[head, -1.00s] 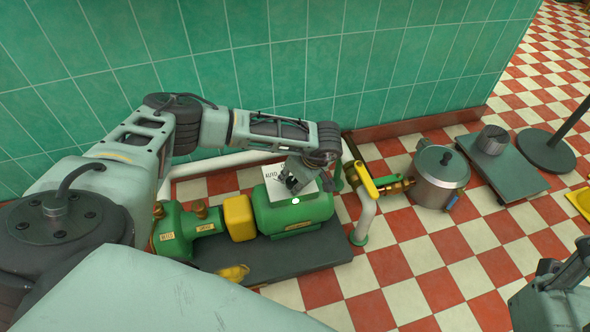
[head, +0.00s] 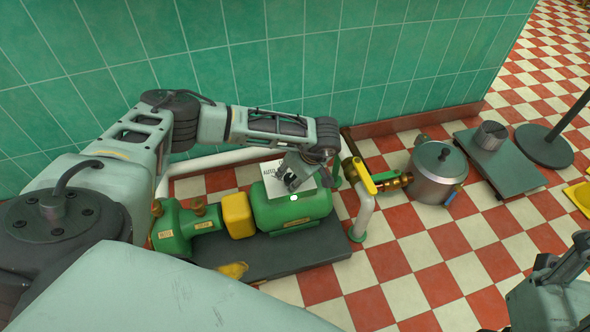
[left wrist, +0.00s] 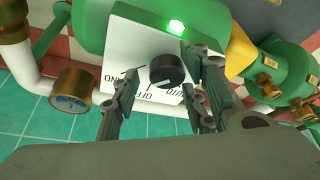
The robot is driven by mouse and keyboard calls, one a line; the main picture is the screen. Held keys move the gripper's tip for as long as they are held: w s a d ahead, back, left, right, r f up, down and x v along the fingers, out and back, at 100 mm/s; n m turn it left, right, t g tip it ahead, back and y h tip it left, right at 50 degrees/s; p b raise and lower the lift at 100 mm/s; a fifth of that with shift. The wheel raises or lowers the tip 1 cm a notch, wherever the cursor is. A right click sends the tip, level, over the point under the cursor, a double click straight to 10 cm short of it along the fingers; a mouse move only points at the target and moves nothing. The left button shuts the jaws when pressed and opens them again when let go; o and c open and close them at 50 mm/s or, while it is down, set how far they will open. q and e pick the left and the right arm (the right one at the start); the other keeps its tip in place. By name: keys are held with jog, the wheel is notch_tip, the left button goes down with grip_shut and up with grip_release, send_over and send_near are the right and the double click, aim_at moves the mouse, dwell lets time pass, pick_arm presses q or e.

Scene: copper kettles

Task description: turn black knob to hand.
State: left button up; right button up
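The black knob (left wrist: 167,70) is round and sits on a white switch plate (left wrist: 120,48) in the left wrist view. The lettering shows upside down, with OFF and AUTO near the knob and a partly covered word on the left. In the head view the plate (head: 251,183) lies on top of a green motor (head: 290,209). My left gripper (head: 290,181) is open above the plate, with its fingers on either side of the knob in the left wrist view. I cannot tell whether they touch it. My right gripper (head: 563,262) is at the lower right, away from the plate.
A yellow-handled valve (head: 363,178) and white pipe (head: 363,217) stand right of the motor. A metal pot (head: 437,174) and a scale (head: 507,172) are farther right. The tiled wall (head: 300,65) rises close behind. A green light (left wrist: 176,27) glows beside the plate.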

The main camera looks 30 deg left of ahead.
pick_arm(q)
jog(key=w+v, duration=0.1)
jog(key=v, duration=1.1)
jog(key=shift+s, duration=0.45)
